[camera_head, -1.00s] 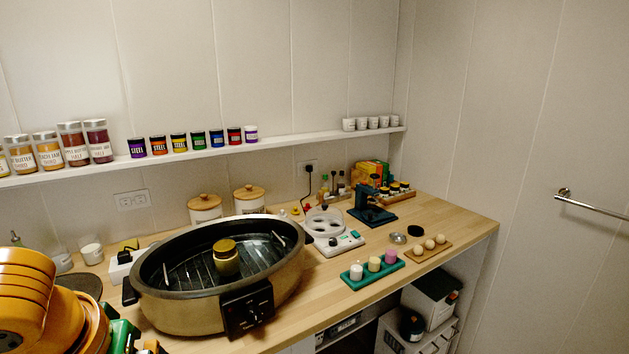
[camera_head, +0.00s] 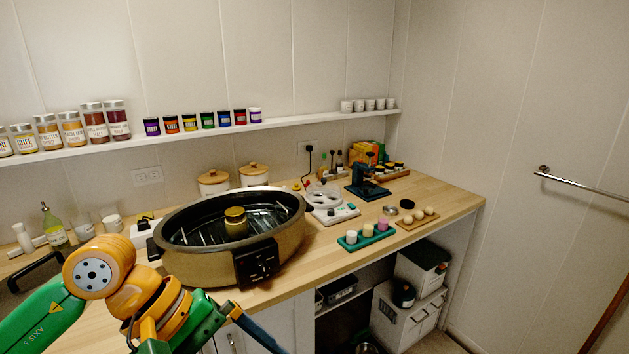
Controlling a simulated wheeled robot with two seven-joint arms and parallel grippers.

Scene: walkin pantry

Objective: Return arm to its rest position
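My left arm (camera_head: 98,265), with orange joints and green links, reaches in from the lower left, in front of the counter. At its far end a dark blue bar (camera_head: 258,330) slants down past the counter's front edge; it may be part of my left gripper, but the fingers cannot be made out. I see nothing held there. My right arm and gripper are not in view. A jar with a yellowish lid (camera_head: 236,222) stands inside the large oval electric cooker (camera_head: 285,235), apart from my arm.
The wooden counter (camera_head: 440,195) holds a green tray of candles (camera_head: 368,238), a white device (camera_head: 332,214), a blue press (camera_head: 368,180) and lidded canisters (camera_head: 213,182). A shelf (camera_head: 290,121) with jars runs along the wall. A towel rail (camera_head: 580,186) is at right.

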